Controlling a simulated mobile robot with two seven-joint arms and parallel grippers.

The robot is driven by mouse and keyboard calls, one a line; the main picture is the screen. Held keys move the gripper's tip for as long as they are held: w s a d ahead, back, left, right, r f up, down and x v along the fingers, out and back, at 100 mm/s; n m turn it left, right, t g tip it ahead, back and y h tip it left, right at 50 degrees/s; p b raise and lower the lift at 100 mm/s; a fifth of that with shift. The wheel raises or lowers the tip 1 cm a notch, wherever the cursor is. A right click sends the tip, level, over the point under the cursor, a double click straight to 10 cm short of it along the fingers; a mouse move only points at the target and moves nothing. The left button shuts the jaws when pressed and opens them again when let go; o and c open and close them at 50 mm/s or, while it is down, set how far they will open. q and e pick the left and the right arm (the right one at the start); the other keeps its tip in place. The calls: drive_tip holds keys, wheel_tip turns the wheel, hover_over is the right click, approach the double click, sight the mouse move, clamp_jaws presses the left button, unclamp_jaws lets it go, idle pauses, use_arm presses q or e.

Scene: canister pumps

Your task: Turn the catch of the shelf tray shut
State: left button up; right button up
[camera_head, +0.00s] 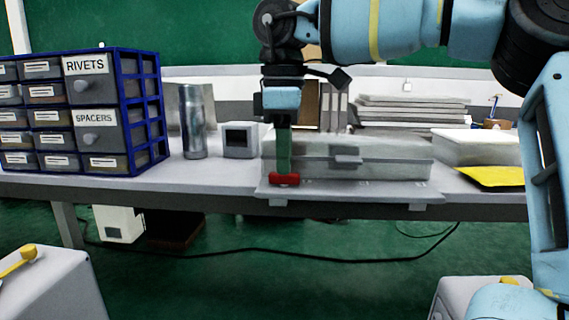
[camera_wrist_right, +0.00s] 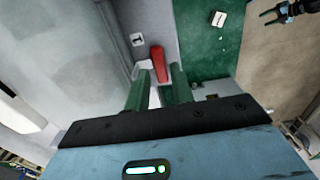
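A small red catch (camera_head: 285,180) sits at the front left of the grey shelf tray (camera_head: 395,189). In the right wrist view the red catch (camera_wrist_right: 157,66) is a bar lying just beyond and between my fingertips. My right gripper (camera_head: 284,170) points down over it with green fingers. In the wrist view the right gripper (camera_wrist_right: 161,72) has its fingers apart; whether they touch the catch I cannot tell. A dark two-pronged gripper (camera_wrist_right: 274,15), apparently my left one, shows far off with its prongs apart. It does not show in the head view.
A grey case (camera_head: 390,160) stands on the bench behind the catch. A blue-framed drawer cabinet (camera_head: 130,110), a metal cylinder (camera_head: 193,122) and a small grey box (camera_head: 240,140) stand to the left. A yellow sheet (camera_head: 495,178) lies at the right. The floor in front is mostly open.

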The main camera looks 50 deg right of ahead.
drive_tip(key=shift+f, duration=1)
clamp_jaws()
